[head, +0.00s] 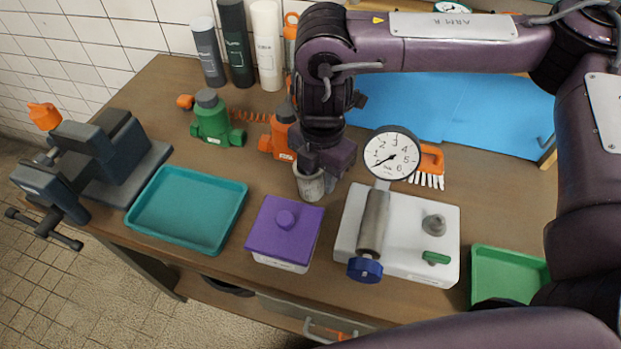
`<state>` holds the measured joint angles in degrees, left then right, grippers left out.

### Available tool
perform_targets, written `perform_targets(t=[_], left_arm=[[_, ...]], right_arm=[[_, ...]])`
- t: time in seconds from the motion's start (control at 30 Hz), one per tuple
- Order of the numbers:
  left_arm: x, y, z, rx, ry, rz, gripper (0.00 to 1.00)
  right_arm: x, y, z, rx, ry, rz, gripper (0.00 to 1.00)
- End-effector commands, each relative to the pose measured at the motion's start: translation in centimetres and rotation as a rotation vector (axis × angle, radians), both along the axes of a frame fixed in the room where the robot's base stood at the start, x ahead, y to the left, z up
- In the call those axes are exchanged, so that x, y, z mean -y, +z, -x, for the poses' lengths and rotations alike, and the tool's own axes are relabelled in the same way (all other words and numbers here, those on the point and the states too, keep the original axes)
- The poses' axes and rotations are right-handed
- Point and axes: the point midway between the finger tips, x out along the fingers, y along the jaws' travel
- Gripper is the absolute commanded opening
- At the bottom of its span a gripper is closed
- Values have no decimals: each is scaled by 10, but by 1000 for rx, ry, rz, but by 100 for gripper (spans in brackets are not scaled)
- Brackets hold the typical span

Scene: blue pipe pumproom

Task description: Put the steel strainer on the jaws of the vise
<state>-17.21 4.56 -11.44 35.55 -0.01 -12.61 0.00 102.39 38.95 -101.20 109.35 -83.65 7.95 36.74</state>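The steel strainer (309,187), a small grey metal cup, stands upright near the middle of the bench, just behind the purple-lidded box. My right gripper (316,172) points down at its rim, with the dark fingers at the top and right side of the cup. The fingers overlap the rim, and I cannot tell whether they are closed on it. The vise (88,160) is at the left end of the bench, dark grey with an orange part on top; nothing rests on its jaws. My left gripper is not in view.
A teal tray (190,246) and a purple-lidded box (285,227) lie between vise and strainer. A white gauge block (405,262) and green tray (508,274) are right. Green (212,119) and orange valves (280,140) and several bottles (236,50) stand behind.

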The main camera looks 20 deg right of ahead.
Motion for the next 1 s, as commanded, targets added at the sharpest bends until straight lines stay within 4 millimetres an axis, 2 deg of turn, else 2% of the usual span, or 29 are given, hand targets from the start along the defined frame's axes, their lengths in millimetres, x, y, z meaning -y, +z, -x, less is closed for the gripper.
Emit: perform_targets(t=[0.03, 0.23, 0.73, 0.87, 1.0], left_arm=[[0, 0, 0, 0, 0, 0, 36], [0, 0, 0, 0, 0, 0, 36], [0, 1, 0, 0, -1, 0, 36], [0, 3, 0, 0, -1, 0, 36], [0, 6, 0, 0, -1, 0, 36]], right_arm=[[0, 0, 0, 0, 0, 0, 26], [0, 0, 0, 0, 0, 0, 0], [0, 5, -1, 3, 0, 1, 0], [0, 16, -1, 4, 1, 0, 0], [0, 38, -2, 6, 1, 1, 0]])
